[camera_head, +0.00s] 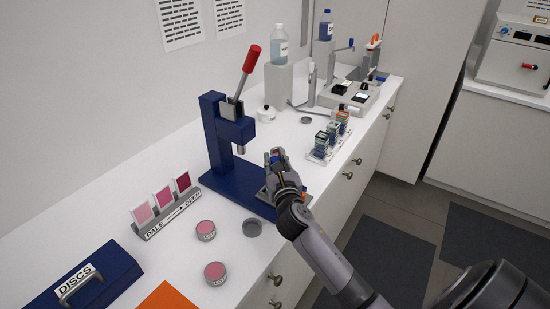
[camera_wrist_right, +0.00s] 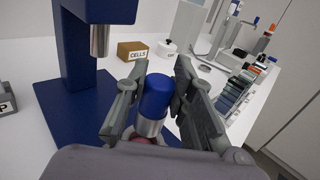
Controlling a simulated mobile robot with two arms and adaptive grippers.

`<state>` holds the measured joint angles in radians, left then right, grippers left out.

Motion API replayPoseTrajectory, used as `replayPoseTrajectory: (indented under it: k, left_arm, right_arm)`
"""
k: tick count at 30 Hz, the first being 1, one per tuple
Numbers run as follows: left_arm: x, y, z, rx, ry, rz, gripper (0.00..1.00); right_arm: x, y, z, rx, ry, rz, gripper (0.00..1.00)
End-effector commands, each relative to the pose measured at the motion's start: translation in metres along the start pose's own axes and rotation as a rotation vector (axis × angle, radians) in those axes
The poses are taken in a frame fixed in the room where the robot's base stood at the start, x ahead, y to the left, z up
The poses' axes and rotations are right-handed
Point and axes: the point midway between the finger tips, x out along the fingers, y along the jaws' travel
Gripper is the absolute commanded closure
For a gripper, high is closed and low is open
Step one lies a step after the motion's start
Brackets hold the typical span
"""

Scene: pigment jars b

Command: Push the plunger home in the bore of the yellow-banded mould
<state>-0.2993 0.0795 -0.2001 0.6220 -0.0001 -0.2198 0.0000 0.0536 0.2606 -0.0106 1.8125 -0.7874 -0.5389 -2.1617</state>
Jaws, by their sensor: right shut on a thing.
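My right gripper (camera_head: 278,158) is shut on the plunger, which has a blue cap (camera_wrist_right: 156,92) and a silver shaft (camera_wrist_right: 149,127). In the right wrist view the two fingers (camera_wrist_right: 160,72) stand either side of the cap, and the plunger looks roughly upright. A small pinkish patch (camera_wrist_right: 138,138) shows below the shaft. The mould is mostly hidden by my gripper, and I see no yellow band. I cannot tell how deep the plunger sits in any bore. My left gripper is not in view.
The blue press (camera_head: 216,140) with its red lever (camera_head: 251,58) stands beside my gripper, its silver ram (camera_wrist_right: 99,40) close by. Pink pots (camera_head: 215,272), a grey dish (camera_head: 252,228) and a swatch stand (camera_head: 168,220) lie nearer. A jar rack (camera_head: 318,158) stands to the right.

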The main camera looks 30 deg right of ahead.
Motion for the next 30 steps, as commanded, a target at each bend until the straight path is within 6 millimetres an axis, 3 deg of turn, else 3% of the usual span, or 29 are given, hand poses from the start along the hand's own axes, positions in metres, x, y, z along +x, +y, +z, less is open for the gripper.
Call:
replayPoseTrajectory:
  k: [7, 30]
  left_arm:
    - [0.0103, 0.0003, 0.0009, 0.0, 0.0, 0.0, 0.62]
    - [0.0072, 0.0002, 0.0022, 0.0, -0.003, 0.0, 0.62]
  right_arm:
    - [0.0001, 0.0004, -0.0129, -0.001, -0.001, 0.001, 1.0]
    - [0.0, 0.0002, -0.0124, -0.002, -0.001, 0.001, 1.0]
